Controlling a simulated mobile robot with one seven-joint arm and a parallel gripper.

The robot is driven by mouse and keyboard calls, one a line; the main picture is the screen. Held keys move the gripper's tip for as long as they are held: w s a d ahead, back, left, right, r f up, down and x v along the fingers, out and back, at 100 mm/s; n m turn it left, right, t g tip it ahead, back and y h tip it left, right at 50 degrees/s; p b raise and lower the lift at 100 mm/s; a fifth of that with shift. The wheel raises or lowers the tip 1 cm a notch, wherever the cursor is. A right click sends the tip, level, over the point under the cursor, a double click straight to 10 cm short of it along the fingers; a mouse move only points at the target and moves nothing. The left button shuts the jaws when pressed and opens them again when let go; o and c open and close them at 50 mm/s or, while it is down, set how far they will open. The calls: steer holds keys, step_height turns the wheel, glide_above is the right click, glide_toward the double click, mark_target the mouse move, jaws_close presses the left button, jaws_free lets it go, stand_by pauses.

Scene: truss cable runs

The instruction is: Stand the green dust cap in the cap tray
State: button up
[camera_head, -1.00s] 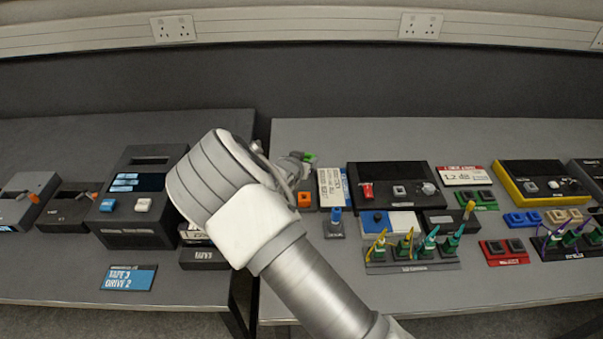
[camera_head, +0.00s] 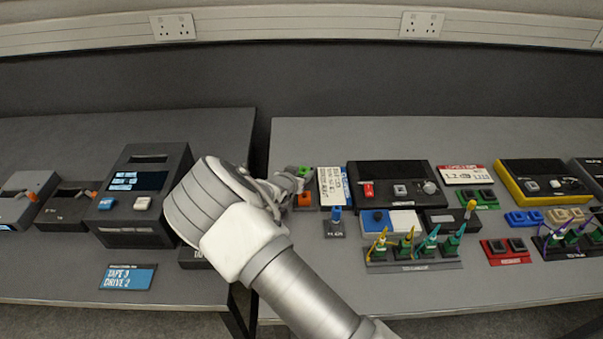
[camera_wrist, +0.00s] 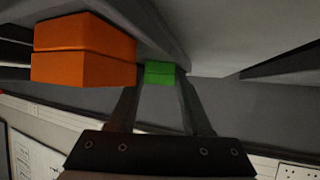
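The green dust cap (camera_head: 305,170) shows as a small green block just past the end of my gripper (camera_head: 291,182). In the wrist view the green cap (camera_wrist: 160,72) sits between my fingertips (camera_wrist: 162,80), with a finger along each side, so the gripper looks shut on it. An orange cap (camera_head: 304,201) stands in front of it on the desk; it is large at the left in the wrist view (camera_wrist: 84,55). A dark grey edge, possibly the cap tray (camera_wrist: 150,30), runs close beside the green cap; I cannot tell whether they touch. My arm hides part of this area.
A white label card (camera_head: 331,187) and a dark device (camera_head: 392,185) stand right of my gripper. A blue plug on a small base (camera_head: 336,222) is nearer the front. A tape drive (camera_head: 143,195) stands on the left desk. A gap separates the desks.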

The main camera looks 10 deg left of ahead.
steer(key=shift+d+r, duration=0.1)
steer(key=shift+r, duration=0.25)
steer(key=p+v, duration=0.1)
steer(key=v, duration=1.1)
steer(key=shift+f, duration=0.2)
